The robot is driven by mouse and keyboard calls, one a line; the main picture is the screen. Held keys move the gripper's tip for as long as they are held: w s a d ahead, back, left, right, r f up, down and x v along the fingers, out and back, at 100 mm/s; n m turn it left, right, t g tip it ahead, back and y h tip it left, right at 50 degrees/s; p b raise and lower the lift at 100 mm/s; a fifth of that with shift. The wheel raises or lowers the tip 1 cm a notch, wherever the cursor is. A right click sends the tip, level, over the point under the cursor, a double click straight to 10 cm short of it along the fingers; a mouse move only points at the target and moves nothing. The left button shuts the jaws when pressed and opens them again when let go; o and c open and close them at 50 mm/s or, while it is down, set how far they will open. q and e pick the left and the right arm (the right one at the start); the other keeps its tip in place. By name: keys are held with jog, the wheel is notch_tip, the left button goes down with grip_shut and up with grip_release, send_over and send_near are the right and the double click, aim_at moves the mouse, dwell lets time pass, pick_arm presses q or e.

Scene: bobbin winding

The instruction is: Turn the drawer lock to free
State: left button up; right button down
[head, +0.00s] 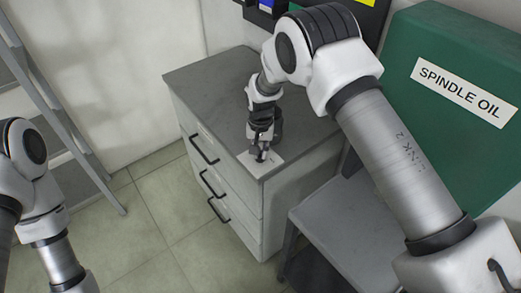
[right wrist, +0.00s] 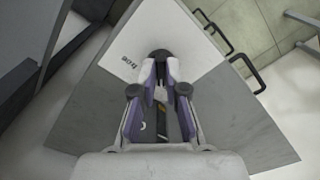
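The drawer lock shows in the right wrist view as a dark round knob (right wrist: 160,54) on a white plate (right wrist: 128,48) with small dark lettering. In the head view the white plate (head: 271,167) lies at the front corner of the grey cabinet top, mostly behind my gripper. My right gripper (head: 260,154) points down over the plate. In the right wrist view its fingertips (right wrist: 160,68) are close together, one on each side of the knob, and look shut on it. The fingers hide part of the knob, so its pointing direction is unclear. My left gripper is outside the view.
The cabinet (head: 277,212) has several drawers with dark handles (head: 203,150), and they look closed. A grey chair (head: 335,215) stands close on its right. A green "SPINDLE OIL" box (head: 430,60) is behind at right. A grey ladder (head: 75,130) leans at left.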

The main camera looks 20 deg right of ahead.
jog(key=shift+w+f+m, duration=0.1)
jog(key=shift+m, duration=0.3)
jog(key=shift+m+b, duration=0.7)
jog(key=shift+m, duration=0.3)
jog(key=m+b, duration=0.1)
jog(key=m, duration=0.4)
jog(key=shift+b, duration=0.3)
jog(key=m+b, duration=0.1)
jog(key=m, duration=0.4)
jog(key=shift+a+m, duration=0.1)
jog(key=shift+m, duration=0.3)
jog(key=m, duration=0.4)
jog(key=shift+f+m, duration=0.15)
jog(key=shift+m, duration=0.15)
jog(key=c, duration=1.2)
grip_release()
jog(key=shift+c, duration=0.2)
jog(key=shift+d, duration=0.25)
